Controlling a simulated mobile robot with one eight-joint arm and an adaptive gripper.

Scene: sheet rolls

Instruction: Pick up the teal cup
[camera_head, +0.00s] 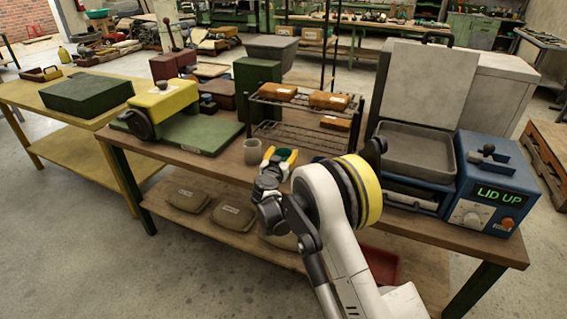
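My gripper (280,156) reaches over the front edge of the wooden workbench, near its middle. Its fingertips look yellow. A small green-teal patch (283,152) shows between and behind them. It may be the teal cup, but it is too small and too covered for me to tell its shape or whether the fingers touch it.
The workbench (225,168) also bears a wire rack (290,133) with brown packs behind my gripper. A yellow-and-green press (165,105) stands left. A blue machine with a raised lid (415,150) and a "LID UP" box (493,190) stand right.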

